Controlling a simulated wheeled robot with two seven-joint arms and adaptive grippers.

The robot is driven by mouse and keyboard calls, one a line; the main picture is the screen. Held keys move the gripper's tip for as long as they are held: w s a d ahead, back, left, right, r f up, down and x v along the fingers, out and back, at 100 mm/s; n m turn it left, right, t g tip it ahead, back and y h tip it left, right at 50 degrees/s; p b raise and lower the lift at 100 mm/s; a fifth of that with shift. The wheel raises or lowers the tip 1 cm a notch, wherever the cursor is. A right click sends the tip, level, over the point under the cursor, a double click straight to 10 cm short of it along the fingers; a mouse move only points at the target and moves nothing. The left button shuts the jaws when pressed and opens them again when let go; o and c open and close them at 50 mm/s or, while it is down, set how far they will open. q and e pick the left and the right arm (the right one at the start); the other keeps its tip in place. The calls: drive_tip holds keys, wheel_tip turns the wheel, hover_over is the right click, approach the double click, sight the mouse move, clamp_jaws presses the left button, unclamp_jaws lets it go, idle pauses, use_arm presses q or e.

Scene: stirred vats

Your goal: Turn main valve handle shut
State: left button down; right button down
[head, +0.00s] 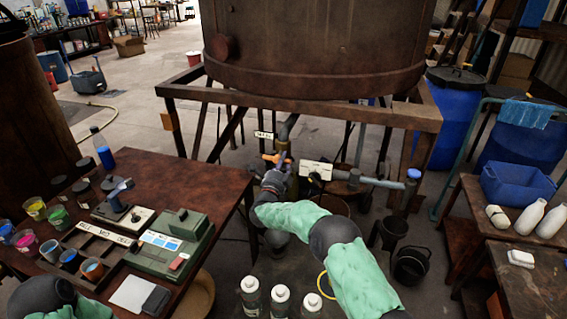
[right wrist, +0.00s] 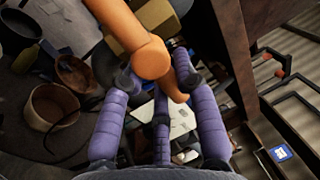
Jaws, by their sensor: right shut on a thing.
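The orange main valve handle (head: 272,158) is on the brass pipe below the big brown vat (head: 315,40), under a small white label. It fills the top middle of the right wrist view (right wrist: 135,35). My right gripper (head: 277,174) reaches to it from the front. In the right wrist view its purple fingers (right wrist: 157,75) are closed around the rounded orange part, one at each side and one below. The fingers hide part of the handle. My left arm shows only in the lower left corner of the head view; its gripper is out of sight.
A brown table (head: 170,175) with paint cups, a scale and a box stands at left. A wooden frame (head: 300,104) holds the vat. Several white-capped bottles (head: 280,298) stand below my right arm. A blue bin (head: 517,184) and white bottles are at right.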

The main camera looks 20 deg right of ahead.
drive_tip(key=shift+d+r, duration=0.1)
drive_tip(key=shift+r, duration=0.3)
drive_tip(key=c, duration=1)
unclamp_jaws()
drive_tip(key=shift+f, duration=0.2)
drive_tip(key=shift+s+a, duration=0.15)
drive_tip(key=shift+a, duration=0.1)
drive_tip(key=v, duration=1.1)
drive_tip(key=shift+s+a+f, duration=0.15)
drive_tip(key=shift+s, duration=0.05)
